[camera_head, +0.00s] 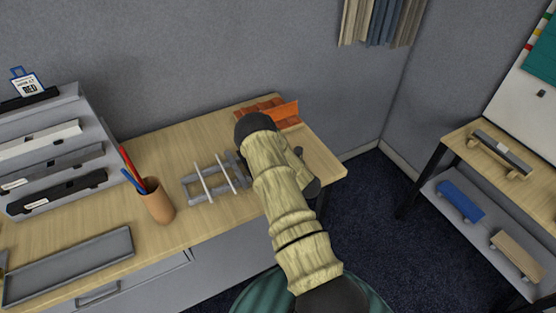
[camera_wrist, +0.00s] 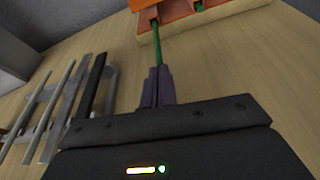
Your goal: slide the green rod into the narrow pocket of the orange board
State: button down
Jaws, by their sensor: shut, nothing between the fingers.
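The orange board (camera_head: 287,113) stands at the back right of the wooden table, partly behind my arm. In the wrist view the orange board (camera_wrist: 178,12) is cut off by the top edge. A green rod (camera_wrist: 157,45) reaches from a slot in the board down to my fingertips. A second bit of green (camera_wrist: 199,5) shows in another slot. I cannot tell which pocket is the narrow one or how deep the rod sits. My gripper (camera_wrist: 158,72) is shut and empty, its tips at the rod's near end. In the head view my arm hides the fingers.
A grey rack (camera_head: 205,183) with light rods lies left of my arm; in the wrist view it also carries a dark bar (camera_wrist: 92,85). A pen cup (camera_head: 157,202), a grey tray (camera_head: 68,265) and a stepped stand stand further left. The wall is close behind.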

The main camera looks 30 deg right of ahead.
jog(key=shift+w+a+b, duration=0.2)
jog(key=shift+w+b, duration=2.75)
jog(key=shift+w, duration=2)
dwell(1.3)
jog(key=shift+s, duration=0.1)
jog(key=shift+s+d, duration=0.1)
jog(key=shift+s, duration=1.3)
jog(key=shift+s, duration=0.2)
jog(key=b+v, duration=0.3)
jog(key=v, duration=1.3)
jog(key=shift+s+r, duration=0.25)
jog(key=shift+s, duration=0.2)
